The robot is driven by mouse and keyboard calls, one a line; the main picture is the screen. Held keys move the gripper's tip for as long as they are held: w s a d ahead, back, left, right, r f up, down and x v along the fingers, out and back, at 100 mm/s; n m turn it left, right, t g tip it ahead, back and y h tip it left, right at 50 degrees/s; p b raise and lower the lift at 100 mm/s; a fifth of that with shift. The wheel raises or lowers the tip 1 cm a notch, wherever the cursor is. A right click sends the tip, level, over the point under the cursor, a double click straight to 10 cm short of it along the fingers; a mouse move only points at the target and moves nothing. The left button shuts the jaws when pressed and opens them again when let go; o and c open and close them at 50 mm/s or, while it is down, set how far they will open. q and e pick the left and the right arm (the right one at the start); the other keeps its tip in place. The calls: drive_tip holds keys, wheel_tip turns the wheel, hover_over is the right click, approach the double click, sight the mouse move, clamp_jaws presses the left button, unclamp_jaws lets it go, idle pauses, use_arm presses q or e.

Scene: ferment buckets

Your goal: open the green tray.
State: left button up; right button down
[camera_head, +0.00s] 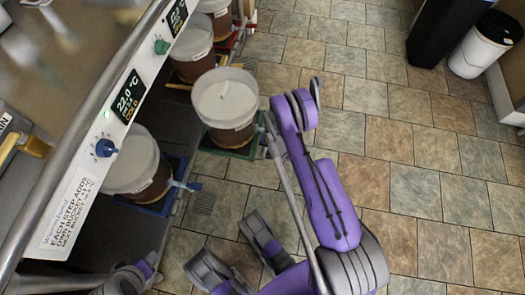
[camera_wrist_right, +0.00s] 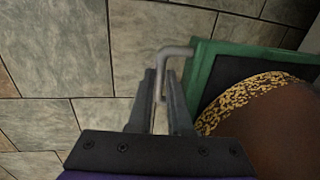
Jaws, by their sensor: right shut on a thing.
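The green tray (camera_head: 242,152) carries a white-topped bucket of brown liquid (camera_head: 226,102) and sits farther out from the counter than the neighbouring trays. In the right wrist view the tray's green rim (camera_wrist_right: 204,70) shows at the right, with a grey bent handle (camera_wrist_right: 172,51) on its near side. My right gripper (camera_wrist_right: 162,108) is shut on this handle, its two fingers on either side of the bar. In the head view the right forearm largely hides the gripper and handle. My left gripper is not clearly in view.
More buckets (camera_head: 190,55) stand beyond, under the counter's control panel (camera_head: 120,110). The tiled floor (camera_head: 420,170) to the right is clear. A bin (camera_head: 485,45) stands far right.

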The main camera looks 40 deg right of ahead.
drive_tip(key=c, duration=0.8)
unclamp_jaws()
drive_tip(key=shift+c, duration=0.2)
wheel_tip(320, 180, up, 11)
drive_tip(key=s+d+p, duration=0.1)
drive_tip(key=p, duration=0.1)
drive_tip(key=shift+s+d+f+p, duration=0.15)
drive_tip(key=shift+s+p, duration=0.1)
drive_tip(key=shift+p, duration=0.15)
